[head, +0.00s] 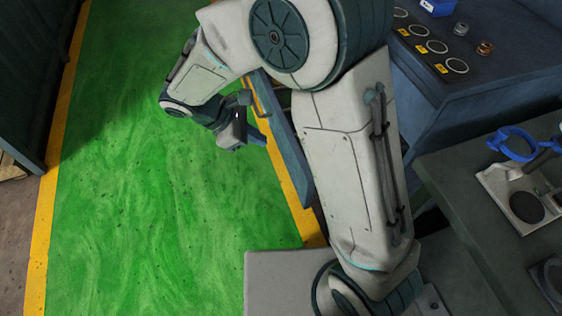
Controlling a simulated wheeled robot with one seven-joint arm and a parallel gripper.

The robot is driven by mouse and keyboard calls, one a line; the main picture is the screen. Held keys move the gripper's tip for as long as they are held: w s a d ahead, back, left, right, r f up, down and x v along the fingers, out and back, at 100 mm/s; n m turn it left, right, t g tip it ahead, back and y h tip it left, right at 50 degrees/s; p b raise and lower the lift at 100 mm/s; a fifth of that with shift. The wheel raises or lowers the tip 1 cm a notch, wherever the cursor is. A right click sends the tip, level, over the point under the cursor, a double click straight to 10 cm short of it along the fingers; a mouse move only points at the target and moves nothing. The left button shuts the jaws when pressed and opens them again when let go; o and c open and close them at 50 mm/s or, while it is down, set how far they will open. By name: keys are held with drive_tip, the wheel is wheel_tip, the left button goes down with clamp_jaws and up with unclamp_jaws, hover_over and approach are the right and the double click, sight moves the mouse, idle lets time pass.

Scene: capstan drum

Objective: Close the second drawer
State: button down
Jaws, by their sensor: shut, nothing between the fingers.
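My gripper (238,132) hangs over the green floor, left of the workbench, small and dark in the picture. Its fingers are shut with nothing between them. A long blue drawer front (290,152) stands out at the bench's left side, just right of my gripper. A grey handle bar (262,94) shows near its far end, close to my gripper; I cannot tell whether they touch. My arm hides most of the drawer and the bench front, so which drawer this is and how far out it stands cannot be seen.
The blue workbench (467,95) at the upper right carries a panel with several white rings and small metal parts. A darker bench at the right holds a blue ring fixture (515,143). The green floor (150,215) left of the drawer is clear between yellow lines.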

drive_tip(key=a+f+n+t+b, duration=0.1)
drive_tip(key=a+f+n+b, duration=0.15)
drive_tip(key=a+f, duration=0.35)
approach(291, 161)
wheel_tip(291, 161, down, 5)
drive_tip(key=d, duration=0.2)
drive_tip(key=shift+w+d+n+h, duration=0.35)
drive_tip(key=shift+w+d+h, duration=0.05)
drive_tip(key=shift+w+d, duration=0.25)
